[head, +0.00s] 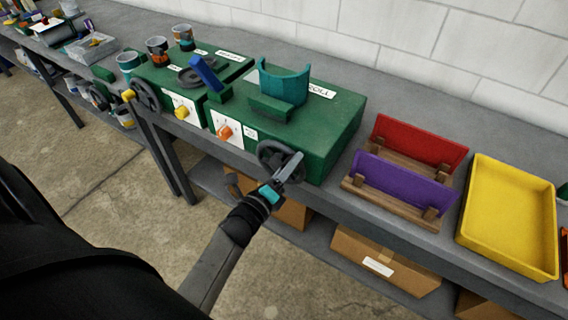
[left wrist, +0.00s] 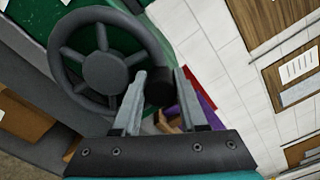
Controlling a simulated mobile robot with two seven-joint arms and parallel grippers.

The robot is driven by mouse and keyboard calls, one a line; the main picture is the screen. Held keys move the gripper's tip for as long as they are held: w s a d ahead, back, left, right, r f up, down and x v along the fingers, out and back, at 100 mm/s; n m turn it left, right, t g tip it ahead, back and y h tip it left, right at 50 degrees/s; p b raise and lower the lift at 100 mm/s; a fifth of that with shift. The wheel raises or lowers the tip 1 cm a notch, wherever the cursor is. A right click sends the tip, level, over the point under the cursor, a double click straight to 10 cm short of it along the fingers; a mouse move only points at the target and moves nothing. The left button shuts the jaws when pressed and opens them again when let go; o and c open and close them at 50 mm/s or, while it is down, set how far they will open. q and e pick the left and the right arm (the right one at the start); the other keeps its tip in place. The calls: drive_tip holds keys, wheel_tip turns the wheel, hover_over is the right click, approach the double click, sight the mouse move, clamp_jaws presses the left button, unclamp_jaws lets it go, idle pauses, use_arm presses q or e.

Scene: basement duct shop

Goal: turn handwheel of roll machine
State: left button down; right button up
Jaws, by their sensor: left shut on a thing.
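The roll machine (head: 335,128) is a green box on the grey bench with a label reading ROLL and a curved teal piece (head: 284,84) on top. Its dark spoked handwheel (head: 263,152) is on the front face, and it fills the upper left of the left wrist view (left wrist: 104,70). My left gripper (head: 291,169) is at the wheel's right side. In the left wrist view its two fingers (left wrist: 160,106) are on either side of the wheel's dark handle knob (left wrist: 159,88), shut on it. The fingers partly hide the wheel. My right gripper is not in view.
Left of it stands another green machine (head: 160,76) with its own handwheel (head: 146,94). To the right are a wooden rack (head: 395,206) with red and purple sheets and a yellow tray (head: 508,215). Cardboard boxes (head: 385,262) lie on the lower shelf.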

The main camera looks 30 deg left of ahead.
use_arm(q)
drive_tip(key=f+m+b, duration=0.1)
drive_tip(key=m+b, duration=0.1)
drive_tip(key=d+f+m+b, duration=0.1)
drive_tip(key=m+b, duration=0.1)
drive_tip(key=d+f+m+b, duration=0.1)
drive_tip(key=m+b, duration=0.1)
drive_tip(key=shift+f, duration=0.3)
drive_tip(key=shift+d+f+m+b, duration=0.1)
drive_tip(key=shift+f+m+b, duration=0.3)
drive_tip(key=shift+m+b, duration=0.5)
drive_tip(key=shift+d+f+m+b, duration=0.1)
drive_tip(key=shift+f+m+b, duration=0.3)
drive_tip(key=shift+m+b, duration=0.5)
drive_tip(key=shift+s, duration=0.1)
drive_tip(key=c, duration=0.7)
unclamp_jaws()
drive_tip(key=shift+c, duration=0.2)
drive_tip(key=b, duration=0.5)
approach(301, 176)
drive_tip(key=s, duration=0.7)
drive_tip(key=shift+a+f, duration=0.1)
